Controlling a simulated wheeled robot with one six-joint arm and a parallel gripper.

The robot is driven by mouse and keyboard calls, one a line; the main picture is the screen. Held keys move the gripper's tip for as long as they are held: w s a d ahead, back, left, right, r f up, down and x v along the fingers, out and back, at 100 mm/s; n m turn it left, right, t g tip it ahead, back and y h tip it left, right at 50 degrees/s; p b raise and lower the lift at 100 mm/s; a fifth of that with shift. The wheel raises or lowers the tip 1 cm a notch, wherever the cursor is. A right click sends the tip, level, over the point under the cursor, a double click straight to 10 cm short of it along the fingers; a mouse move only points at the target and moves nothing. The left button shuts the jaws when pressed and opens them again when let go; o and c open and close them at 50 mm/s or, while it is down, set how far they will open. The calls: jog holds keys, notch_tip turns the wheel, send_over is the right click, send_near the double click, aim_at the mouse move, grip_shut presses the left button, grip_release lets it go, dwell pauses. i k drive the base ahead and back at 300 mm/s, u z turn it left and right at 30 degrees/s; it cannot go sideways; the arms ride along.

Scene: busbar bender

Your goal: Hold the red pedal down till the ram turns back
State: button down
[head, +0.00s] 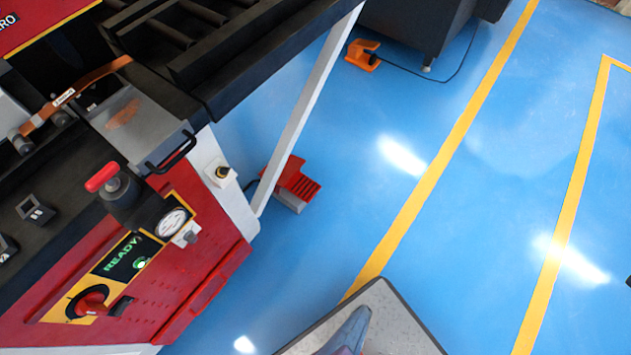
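The red pedal (298,183) sits on the blue floor at the foot of the red machine, right of its white leg. It has a ribbed red top and a grey base, and the leg hides part of its left side. Nothing is seen touching the pedal. A copper-coloured bar (78,93) with a white label lies across the machine's top at the upper left. I cannot clearly make out the ram there. The machine's display (124,257) reads READY, with a green light lit beside it. My gripper is not in view.
An orange pedal (363,54) stands farther off by a dark machine (417,28), with a cable on the floor. The red machine (190,270) carries a red-handled lever, a gauge (171,223) and a red knob (90,303). Blue floor right of the red pedal is clear, crossed by yellow lines.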

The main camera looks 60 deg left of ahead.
aim_at(300, 184)
jog(key=u, duration=0.5)
jog(key=i, duration=0.75)
jog(key=u, duration=1.1)
jog(key=i, duration=0.3)
jog(key=u, duration=0.35)
